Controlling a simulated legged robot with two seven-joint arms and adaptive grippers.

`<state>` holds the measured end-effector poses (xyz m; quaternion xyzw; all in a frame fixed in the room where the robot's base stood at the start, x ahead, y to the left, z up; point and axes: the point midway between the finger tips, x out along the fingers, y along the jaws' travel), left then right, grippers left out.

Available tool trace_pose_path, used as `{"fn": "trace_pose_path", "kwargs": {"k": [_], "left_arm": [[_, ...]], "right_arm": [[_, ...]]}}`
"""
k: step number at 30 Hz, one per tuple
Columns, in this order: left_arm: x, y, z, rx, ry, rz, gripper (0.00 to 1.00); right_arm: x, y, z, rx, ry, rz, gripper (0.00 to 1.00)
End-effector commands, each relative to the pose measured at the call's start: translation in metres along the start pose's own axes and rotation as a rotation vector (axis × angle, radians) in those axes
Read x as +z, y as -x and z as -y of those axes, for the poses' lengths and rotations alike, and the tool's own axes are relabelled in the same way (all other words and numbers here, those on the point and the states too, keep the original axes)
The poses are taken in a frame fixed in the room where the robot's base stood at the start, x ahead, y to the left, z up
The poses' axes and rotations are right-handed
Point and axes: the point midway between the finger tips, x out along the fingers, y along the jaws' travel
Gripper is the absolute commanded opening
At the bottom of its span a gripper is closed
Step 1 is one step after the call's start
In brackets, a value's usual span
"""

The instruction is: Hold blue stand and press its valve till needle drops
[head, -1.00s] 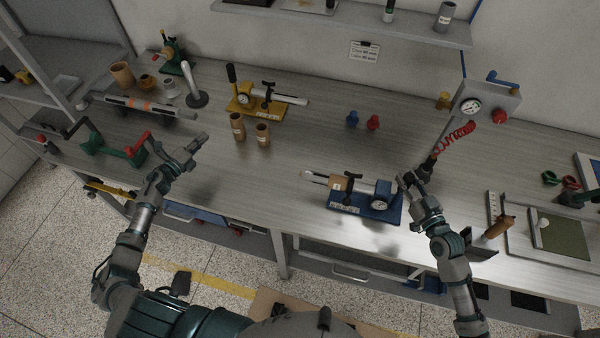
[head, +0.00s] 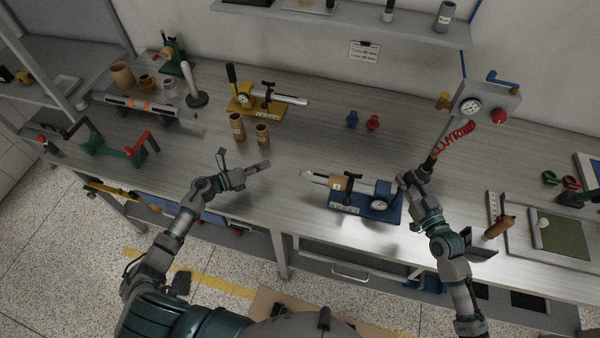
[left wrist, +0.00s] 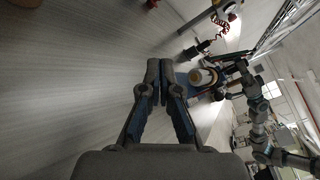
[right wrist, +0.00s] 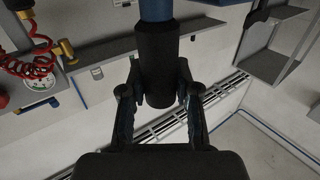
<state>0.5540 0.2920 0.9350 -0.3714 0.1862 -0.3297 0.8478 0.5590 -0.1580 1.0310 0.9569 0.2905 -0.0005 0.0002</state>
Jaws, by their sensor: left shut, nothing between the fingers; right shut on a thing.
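The blue stand (head: 352,207) lies near the table's front edge. It bears a tan cylinder (head: 339,183), a black clamp and a round gauge (head: 381,203). My right gripper (head: 406,184) is at its right end. The needle is too small to read.
A red coiled hose (head: 457,135) with a black end hangs close to my right gripper from a wall box with a gauge (head: 470,105).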

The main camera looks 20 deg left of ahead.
Motion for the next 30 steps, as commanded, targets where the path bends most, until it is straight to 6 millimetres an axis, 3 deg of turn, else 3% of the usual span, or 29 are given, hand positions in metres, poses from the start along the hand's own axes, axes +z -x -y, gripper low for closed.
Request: {"fn": "trace_pose_path", "kwargs": {"k": [8,21,30], "left_arm": [[-0.009,-0.012,0.009,0.0,0.0,0.0,0.0],[-0.038,-0.053,0.038,0.0,0.001,0.0,0.0],[-0.044,-0.061,0.045,0.0,0.0,0.001,0.0]], "right_arm": [[0.0,0.0,-0.001,0.001,0.001,0.0,0.0],[0.0,0.0,-0.001,0.001,0.001,0.0,0.0],[0.0,0.0,-0.001,0.001,0.001,0.0,0.0]]}}
